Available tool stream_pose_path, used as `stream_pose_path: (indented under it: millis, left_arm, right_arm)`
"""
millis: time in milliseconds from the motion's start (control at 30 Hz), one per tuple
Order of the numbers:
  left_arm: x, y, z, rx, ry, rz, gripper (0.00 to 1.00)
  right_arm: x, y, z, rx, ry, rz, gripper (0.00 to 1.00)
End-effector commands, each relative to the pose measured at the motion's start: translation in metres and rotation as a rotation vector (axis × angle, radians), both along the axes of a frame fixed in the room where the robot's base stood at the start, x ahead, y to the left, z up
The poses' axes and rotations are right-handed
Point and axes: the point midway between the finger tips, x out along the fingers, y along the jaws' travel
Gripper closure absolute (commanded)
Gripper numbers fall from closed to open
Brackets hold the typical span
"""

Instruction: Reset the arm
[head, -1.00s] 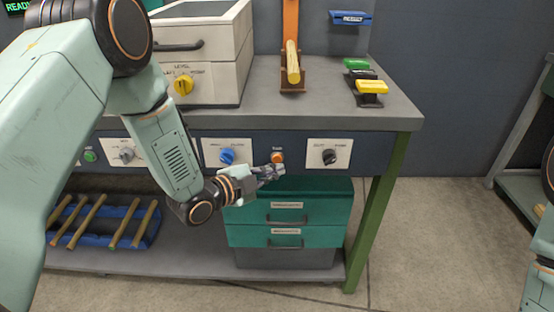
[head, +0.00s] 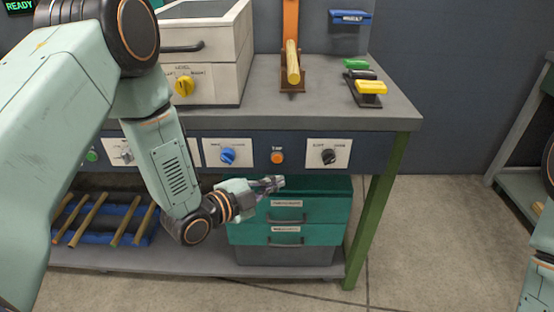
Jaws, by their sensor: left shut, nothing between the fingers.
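My left arm comes in from the left, bent at the elbow. Its left gripper (head: 271,184) is shut and empty, in front of the bench and just above the teal drawer unit (head: 312,215). The orange button (head: 277,157) on the bench's front panel is a little above the fingertips, and the gripper is apart from it. My right gripper is not in view; only a part of my right arm shows at the right edge.
The front panel also carries a blue knob (head: 228,155) and a black knob (head: 328,156). On the bench top (head: 300,112) stand a white box with a yellow knob (head: 184,86), an orange stand holding a wooden rod (head: 292,62), and colored handles. A blue rack with rods (head: 92,237) sits below.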

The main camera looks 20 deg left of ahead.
Motion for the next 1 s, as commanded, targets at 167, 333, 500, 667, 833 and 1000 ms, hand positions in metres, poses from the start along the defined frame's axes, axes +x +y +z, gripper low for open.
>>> stream_pose_path:
  millis: [167,333,500,667,833,1000]
  left_arm:
    - [0.000,0.000,0.000,-0.002,0.001,0.000,1.00]
    - [-0.002,0.003,-0.010,-0.091,0.100,0.046,1.00]
    - [-0.035,0.022,-0.060,-0.304,0.461,0.284,1.00]
    - [-0.116,0.039,-0.126,-0.467,0.851,0.619,1.00]
    - [-0.219,0.052,-0.169,-0.538,1.153,0.977,1.00]
    - [-0.309,0.061,-0.184,-0.496,1.331,1.234,1.00]
  right_arm:
    - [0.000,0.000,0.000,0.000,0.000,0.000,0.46]
    - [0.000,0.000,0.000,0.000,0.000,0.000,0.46]
    - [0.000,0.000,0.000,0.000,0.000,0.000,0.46]
    - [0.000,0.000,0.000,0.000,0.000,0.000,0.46]
    - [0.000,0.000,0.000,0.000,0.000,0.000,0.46]
    - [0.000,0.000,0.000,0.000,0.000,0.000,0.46]
